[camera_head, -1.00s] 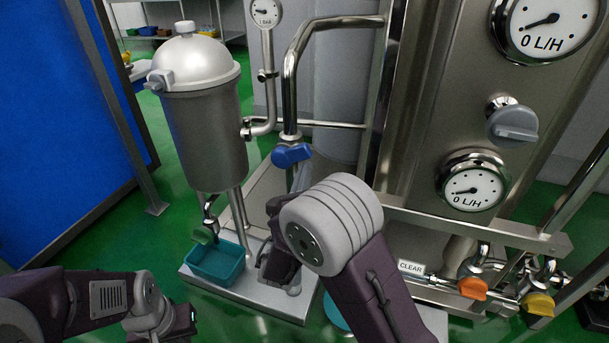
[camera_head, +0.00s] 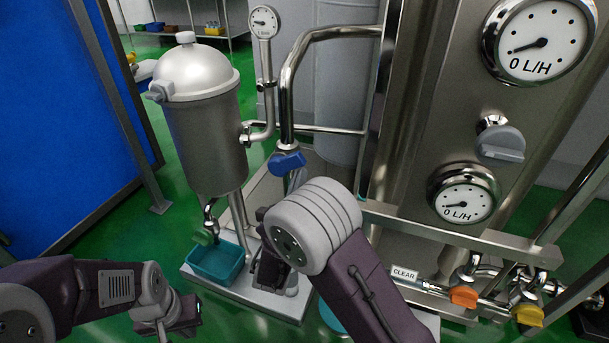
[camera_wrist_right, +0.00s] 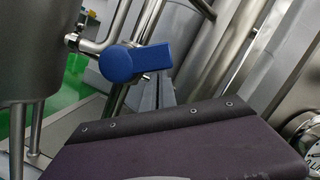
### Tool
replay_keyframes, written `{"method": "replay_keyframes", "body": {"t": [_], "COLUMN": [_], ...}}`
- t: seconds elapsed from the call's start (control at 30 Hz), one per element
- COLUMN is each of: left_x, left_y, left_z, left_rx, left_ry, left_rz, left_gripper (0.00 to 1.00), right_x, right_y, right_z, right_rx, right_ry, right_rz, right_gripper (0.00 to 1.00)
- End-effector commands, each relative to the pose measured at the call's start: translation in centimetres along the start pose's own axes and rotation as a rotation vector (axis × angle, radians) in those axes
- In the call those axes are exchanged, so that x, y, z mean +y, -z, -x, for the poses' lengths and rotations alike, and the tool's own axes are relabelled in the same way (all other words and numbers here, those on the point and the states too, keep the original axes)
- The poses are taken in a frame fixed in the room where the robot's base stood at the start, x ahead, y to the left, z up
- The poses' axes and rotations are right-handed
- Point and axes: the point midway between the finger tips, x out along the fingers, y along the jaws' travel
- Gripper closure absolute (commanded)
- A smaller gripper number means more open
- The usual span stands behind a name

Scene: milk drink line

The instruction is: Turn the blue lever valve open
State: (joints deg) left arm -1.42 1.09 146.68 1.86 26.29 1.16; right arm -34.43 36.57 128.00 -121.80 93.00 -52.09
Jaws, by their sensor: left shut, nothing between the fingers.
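The blue lever valve (camera_head: 287,163) sits on the steel pipe at the middle of the head view, right of the steel tank. Its blue handle lies crosswise to the upright pipe. My left gripper (camera_head: 186,316) is shut and empty at the lower left, well below and apart from the valve.
A steel tank (camera_head: 205,125) stands left of the valve, with a teal bin (camera_head: 216,263) under its spout. Gauges (camera_head: 464,193), an orange valve (camera_head: 463,297) and a yellow valve (camera_head: 528,314) are at the right. A blue panel (camera_head: 50,120) stands at the far left.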

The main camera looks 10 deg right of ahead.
Motion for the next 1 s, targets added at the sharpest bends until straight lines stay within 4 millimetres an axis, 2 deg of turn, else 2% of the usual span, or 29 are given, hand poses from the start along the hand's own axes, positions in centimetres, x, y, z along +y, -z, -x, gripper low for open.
{"method": "replay_keyframes", "body": {"t": [0.03,0.17,0.3,0.6,0.8,1.0], "left_x": [0.3,1.4,2.2,2.3,2.4,2.4], "left_y": [0.2,0.4,0.8,1.6,1.9,2.1], "left_z": [1.5,4.3,8.2,15.6,19.0,20.9], "left_rx": [0.000,0.001,0.001,0.001,0.001,0.001], "left_ry": [0.000,0.001,0.002,0.000,0.000,0.000], "left_rz": [0.000,0.000,0.000,0.000,0.000,0.000], "left_gripper": [1.00,1.00,1.00,1.00,1.00,1.00], "right_x": [-0.4,-1.0,-1.7,-2.0,-1.8,-1.4], "right_y": [-1.0,-1.8,-2.7,-4.5,-5.4,-6.0], "right_z": [-0.1,-0.3,-0.6,-1.0,-1.3,-1.4], "right_rx": [-0.005,-0.005,-0.004,-0.004,-0.004,-0.004], "right_ry": [-0.008,-0.028,-0.058,-0.125,-0.164,-0.195], "right_rz": [0.020,0.096,0.216,0.491,0.651,0.776], "right_gripper": [1.00,1.00,1.00,1.00,1.00,1.00]}}
